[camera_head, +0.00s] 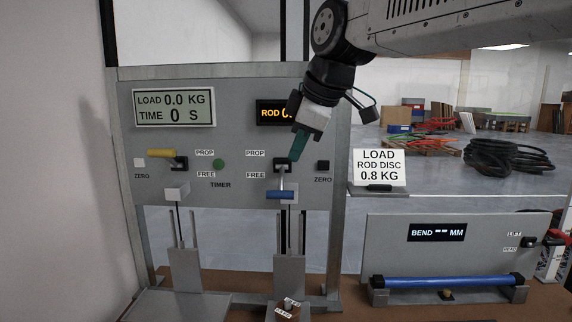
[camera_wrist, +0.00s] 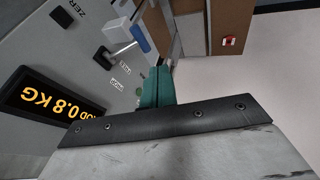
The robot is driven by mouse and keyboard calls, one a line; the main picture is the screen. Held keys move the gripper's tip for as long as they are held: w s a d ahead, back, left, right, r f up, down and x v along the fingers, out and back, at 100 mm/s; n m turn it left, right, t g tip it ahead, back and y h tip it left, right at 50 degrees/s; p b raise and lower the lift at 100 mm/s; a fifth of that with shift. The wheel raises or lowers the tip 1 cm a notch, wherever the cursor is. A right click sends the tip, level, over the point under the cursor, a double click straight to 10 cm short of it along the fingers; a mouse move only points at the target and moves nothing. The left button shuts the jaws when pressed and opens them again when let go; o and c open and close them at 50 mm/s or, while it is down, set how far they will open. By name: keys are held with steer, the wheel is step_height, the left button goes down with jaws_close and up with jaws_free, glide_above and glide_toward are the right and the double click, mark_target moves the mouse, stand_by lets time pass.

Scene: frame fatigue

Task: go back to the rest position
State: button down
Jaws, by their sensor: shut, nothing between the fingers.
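My gripper (camera_head: 298,146) is in front of the right half of the grey panel (camera_head: 235,90), just above the blue-handled lever (camera_head: 280,194). Its teal fingers are shut with nothing between them. In the wrist view the teal fingers (camera_wrist: 157,88) show beside the same panel, and the blue handle (camera_wrist: 140,38) lies apart from them in the picture. The blue lever points down toward FREE. The yellow lever (camera_head: 161,153) on the left is level, near PROP. My arm reaches in from the upper right and partly hides the ROD display (camera_head: 272,112), which reads ROD 0.8 KG in the wrist view.
The left display (camera_head: 174,108) reads LOAD 0.0 KG, TIME 0 S. A load sign (camera_head: 379,167) reads 0.8 KG. At right, a bend gauge panel (camera_head: 455,255) has a blue rod (camera_head: 447,281) in front. A disc (camera_head: 287,310) sits below the right lever.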

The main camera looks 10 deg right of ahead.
steer(key=s+d+f+m+g+h, duration=0.1)
steer(key=s+d+f+m, duration=0.3)
steer(key=s+f, duration=0.3)
steer(key=s+d+f+m+g+h, duration=0.1)
steer(key=s+d+f+m, duration=0.4)
steer(key=s, duration=0.5)
steer(key=s+d+f+m+g, duration=0.2)
steer(key=s+d+f+m, duration=0.2)
steer(key=s+f, duration=0.4)
steer(key=shift+s+d+f+m+h, duration=0.25)
steer(key=shift+s+f+m+h, duration=0.2)
steer(key=shift+m, duration=0.15)
